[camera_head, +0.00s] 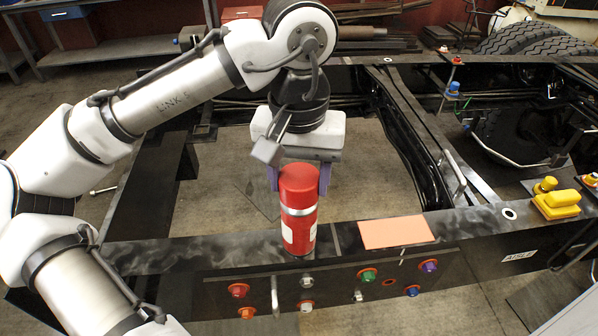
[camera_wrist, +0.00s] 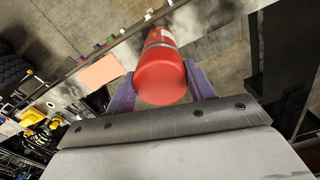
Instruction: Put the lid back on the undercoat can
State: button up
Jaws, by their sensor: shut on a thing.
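The undercoat can (camera_head: 299,234) is a red cylinder with a silver band and a pale label. It stands upright on the near black chassis rail. Its red lid (camera_head: 299,178) is at the top, in line with the can, and I see no clear gap; whether it is fully seated I cannot tell. My gripper (camera_head: 298,187) points down from behind, its purple fingers shut on the lid's two sides. In the wrist view the fingers (camera_wrist: 160,84) flank the red lid (camera_wrist: 161,82), with the can's silver band (camera_wrist: 160,46) beyond.
An orange pad (camera_head: 397,232) lies on the rail right of the can. A yellow object (camera_head: 558,203) sits farther right. Several coloured bolts (camera_head: 368,274) and a small upright handle (camera_head: 274,296) are on the front plate. The floor inside the frame is mostly clear.

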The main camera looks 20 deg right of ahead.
jog(key=o, duration=1.6)
jog(key=shift+c, duration=0.2)
notch_tip(320, 180, up, 5)
jog(key=p, duration=0.5)
jog(key=shift+r, duration=1)
jog(key=shift+c, duration=0.4)
grip_shut()
jog(key=shift+f, duration=0.2)
